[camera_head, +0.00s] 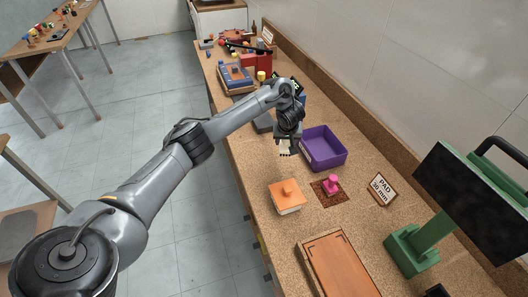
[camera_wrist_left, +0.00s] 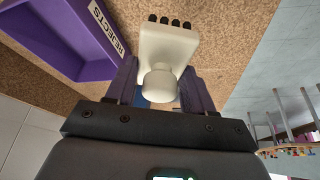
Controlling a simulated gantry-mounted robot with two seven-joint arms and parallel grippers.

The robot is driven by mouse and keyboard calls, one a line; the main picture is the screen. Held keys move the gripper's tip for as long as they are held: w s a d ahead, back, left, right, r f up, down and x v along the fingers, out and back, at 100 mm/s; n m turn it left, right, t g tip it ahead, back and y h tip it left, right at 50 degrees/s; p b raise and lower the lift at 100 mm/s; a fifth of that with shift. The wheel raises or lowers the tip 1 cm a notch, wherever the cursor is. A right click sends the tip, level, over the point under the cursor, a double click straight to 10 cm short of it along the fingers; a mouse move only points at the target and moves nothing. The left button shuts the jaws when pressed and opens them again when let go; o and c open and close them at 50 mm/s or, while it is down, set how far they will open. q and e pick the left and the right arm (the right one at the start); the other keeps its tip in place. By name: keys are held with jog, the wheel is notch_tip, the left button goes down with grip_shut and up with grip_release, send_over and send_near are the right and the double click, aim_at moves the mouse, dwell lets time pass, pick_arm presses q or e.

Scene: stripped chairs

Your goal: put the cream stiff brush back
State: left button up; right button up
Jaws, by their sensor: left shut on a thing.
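The cream stiff brush (camera_wrist_left: 168,45) has a cream block, a rounded knob and a row of dark bristle tufts. It shows in the left wrist view between the fingers of my left gripper (camera_wrist_left: 160,88), which is shut on its knob. In the head view the cream brush (camera_head: 285,151) hangs below my left gripper (camera_head: 287,138), beside the purple bin and above the bench. Much of it is hidden by the gripper there. My right gripper is in neither view.
The purple bin (camera_head: 337,158) reads REJECTS in the left wrist view. A brown pad (camera_head: 318,194) holds a pink knobbed piece (camera_head: 332,184) beside a "PAD 30 mm" sign (camera_head: 382,189). An orange-topped block (camera_head: 287,202), a brown board (camera_head: 340,266) and a green-stand screen (camera_head: 425,232) are nearer.

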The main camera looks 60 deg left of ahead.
pick_arm(q)
jog(key=s+a+f+b, duration=0.1)
jog(key=a+f+b, duration=0.1)
jog(key=a, duration=0.1)
jog(key=s+a+f+b, duration=0.1)
jog(key=a+f+b, duration=0.1)
jog(key=a+b, duration=0.1)
jog(key=s+a+f+b, duration=0.1)
jog(key=a+f+b, duration=0.1)
jog(key=a, duration=0.1)
jog(key=shift+a, duration=0.2)
jog(key=shift+s+a+f+b, duration=0.2)
jog(key=shift+a+f+b, duration=0.1)
jog(key=shift+a, duration=0.15)
jog(key=shift+f+b, duration=0.85)
jog(key=shift+f, duration=1.2)
jog(key=o, duration=0.9)
jog(key=shift+f, duration=0.1)
jog(key=shift+o, duration=0.2)
